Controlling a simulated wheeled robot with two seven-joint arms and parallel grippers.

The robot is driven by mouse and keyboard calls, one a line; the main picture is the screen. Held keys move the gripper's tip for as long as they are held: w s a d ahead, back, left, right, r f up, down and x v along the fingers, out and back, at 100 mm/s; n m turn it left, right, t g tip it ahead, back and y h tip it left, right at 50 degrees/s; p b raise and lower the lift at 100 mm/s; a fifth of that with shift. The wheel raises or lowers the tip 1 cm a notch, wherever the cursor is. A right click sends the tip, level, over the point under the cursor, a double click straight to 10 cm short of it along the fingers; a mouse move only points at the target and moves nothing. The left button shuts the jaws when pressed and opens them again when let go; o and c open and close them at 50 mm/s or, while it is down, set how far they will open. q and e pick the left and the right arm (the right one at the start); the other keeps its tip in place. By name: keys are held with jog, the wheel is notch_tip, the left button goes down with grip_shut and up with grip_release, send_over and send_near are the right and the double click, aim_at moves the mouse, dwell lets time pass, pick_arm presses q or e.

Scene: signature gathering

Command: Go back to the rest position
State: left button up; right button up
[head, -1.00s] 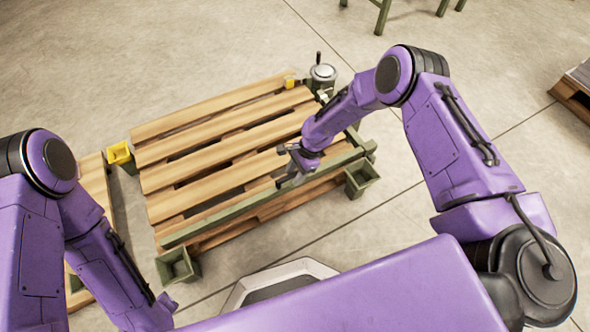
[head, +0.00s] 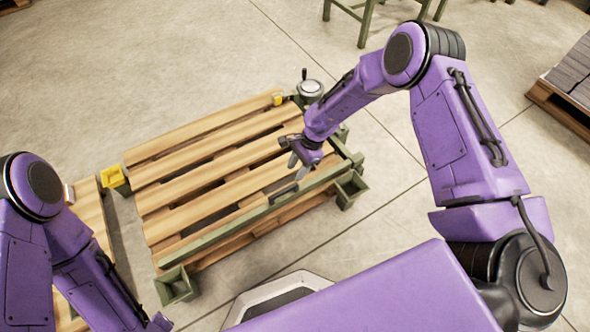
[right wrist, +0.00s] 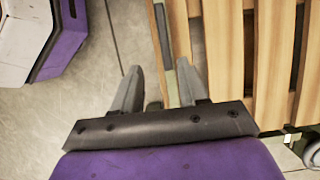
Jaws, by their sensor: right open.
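My right gripper (head: 296,167) is open and empty. In the head view it hangs over the front right part of a wooden pallet (head: 215,165) held in a green frame. In the right wrist view its two grey fingers (right wrist: 160,85) stand apart, with the frame's green front bar (right wrist: 185,75) and the pallet slats (right wrist: 272,60) beyond them. My left arm comes in at the left of the head view, but its gripper is not visible.
A silver round device (head: 311,90) with a black handle stands at the pallet's far right corner. Yellow blocks (head: 114,178) and green corner sockets (head: 350,188) surround the pallet. Another pallet (head: 88,212) lies left. Stacked grey sheets (head: 575,70) stand far right.

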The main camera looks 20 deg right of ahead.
dwell(0.4)
jog(key=s+d+f+n+t+h, duration=0.5)
jog(key=s+f, duration=0.1)
jog(key=s, duration=0.2)
jog(key=s+d+r+n+g+h, duration=0.1)
jog(key=s+d+r+n+h, duration=0.15)
jog(key=s, duration=0.85)
jog(key=s+d+r+n+h, duration=0.15)
jog(key=s+d, duration=0.25)
jog(key=s, duration=0.6)
notch_tip(320, 180, up, 24)
jog(key=y+p, duration=0.1)
jog(key=p, duration=2.4)
jog(key=shift+w+a, duration=0.15)
jog(key=shift+w, duration=0.1)
